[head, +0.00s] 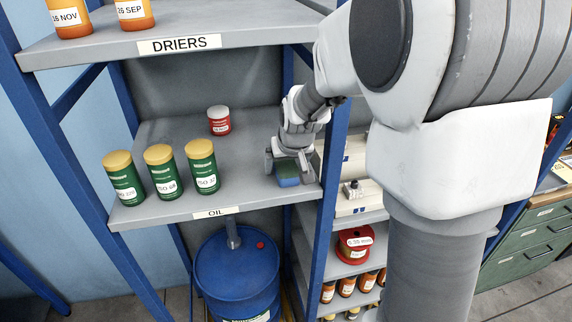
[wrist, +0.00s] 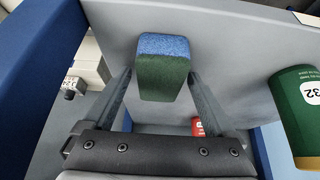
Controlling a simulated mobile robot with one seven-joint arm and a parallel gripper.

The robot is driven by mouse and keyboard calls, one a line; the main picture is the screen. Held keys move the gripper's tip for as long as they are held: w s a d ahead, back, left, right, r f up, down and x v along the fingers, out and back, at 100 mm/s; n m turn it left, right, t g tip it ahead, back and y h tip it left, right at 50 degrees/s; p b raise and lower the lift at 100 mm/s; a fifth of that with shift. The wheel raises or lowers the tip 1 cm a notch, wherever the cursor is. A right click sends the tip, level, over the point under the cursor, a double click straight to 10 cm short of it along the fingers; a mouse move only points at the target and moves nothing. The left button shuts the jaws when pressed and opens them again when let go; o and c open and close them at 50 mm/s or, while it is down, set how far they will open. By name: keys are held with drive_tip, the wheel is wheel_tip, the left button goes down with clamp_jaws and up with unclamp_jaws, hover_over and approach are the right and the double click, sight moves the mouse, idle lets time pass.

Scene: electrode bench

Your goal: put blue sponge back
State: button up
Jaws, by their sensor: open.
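The blue sponge (head: 287,173), blue with a dark green layer, rests on the grey shelf (head: 150,212) labelled OIL, near its right end. In the wrist view the sponge (wrist: 163,66) lies ahead, between the lines of the two fingers. My gripper (head: 292,178) is at the sponge on that shelf, with a finger to each side of it. In the wrist view my gripper (wrist: 158,82) is open, with a gap showing between each finger and the sponge. The far side of the sponge is hidden.
Several green cans with yellow lids (head: 161,170) stand on the left of the shelf; one can (wrist: 298,115) shows at the right in the wrist view. A red can (head: 219,121) stands farther back. A blue upright (head: 328,190) is close right of my gripper. A blue drum (head: 237,275) is below.

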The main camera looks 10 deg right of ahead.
drive_tip(key=shift+r, duration=0.25)
drive_tip(key=b+v, duration=0.1)
drive_tip(key=v, duration=1.1)
drive_tip(key=s+f, duration=0.1)
drive_tip(key=s, duration=1.9)
drive_tip(key=shift+s, duration=0.4)
drive_tip(key=shift+f, duration=0.2)
drive_tip(key=shift+f+b, duration=0.2)
drive_tip(key=shift+b, duration=0.15)
